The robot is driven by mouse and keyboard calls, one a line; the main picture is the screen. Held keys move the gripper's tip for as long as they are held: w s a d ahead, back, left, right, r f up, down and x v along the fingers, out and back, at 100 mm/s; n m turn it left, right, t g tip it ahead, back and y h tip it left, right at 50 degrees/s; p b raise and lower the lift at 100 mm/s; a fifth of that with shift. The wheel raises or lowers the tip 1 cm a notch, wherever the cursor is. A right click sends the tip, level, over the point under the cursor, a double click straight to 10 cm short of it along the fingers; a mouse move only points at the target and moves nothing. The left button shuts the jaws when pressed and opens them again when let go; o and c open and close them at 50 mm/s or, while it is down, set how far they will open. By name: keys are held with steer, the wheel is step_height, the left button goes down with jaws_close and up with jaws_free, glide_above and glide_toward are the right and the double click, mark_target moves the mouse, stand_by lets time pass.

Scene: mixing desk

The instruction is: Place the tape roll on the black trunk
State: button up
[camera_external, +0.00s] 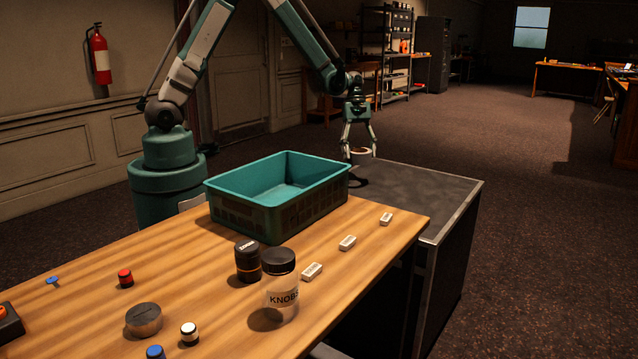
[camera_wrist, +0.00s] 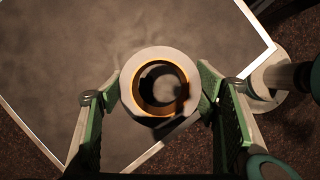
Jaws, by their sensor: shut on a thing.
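The tape roll (camera_wrist: 127,86) is a pale ring with an orange-brown inner core, seen from above in the wrist view. My gripper (camera_wrist: 161,92) is shut on its outer sides, with one green-padded finger on each side. In the external view my gripper (camera_external: 359,154) points down with the tape roll (camera_external: 361,152) between its fingertips. The black trunk (camera_external: 420,196) has a dark top with light metal edges. The roll is over the far left part of its top; a small gap or contact below the roll cannot be told clearly.
A teal crate (camera_external: 235,211) stands on the wooden desk (camera_external: 215,300), close to the trunk's left. White blocks (camera_external: 347,242), a jar labelled KNOBS (camera_external: 282,290), a dark canister (camera_external: 247,262) and several knobs lie on the desk. The rest of the trunk top is clear.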

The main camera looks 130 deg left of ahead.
steer(key=shift+s+f, duration=0.1)
stand_by(0.3)
steer(key=b, duration=0.2)
glide_toward(359, 186)
steer(key=shift+w+d+f, duration=0.5)
steer(key=shift+w+f, duration=0.15)
steer(key=shift+w, duration=0.05)
steer(key=shift+f+b, duration=0.35)
steer(key=shift+f, duration=1.55)
steer(key=shift+f, duration=0.15)
steer(key=o, duration=1.1)
steer(key=shift+c, duration=0.2)
steer(key=p+v, duration=0.2)
steer(key=v, duration=1)
steer(key=shift+p, duration=0.4)
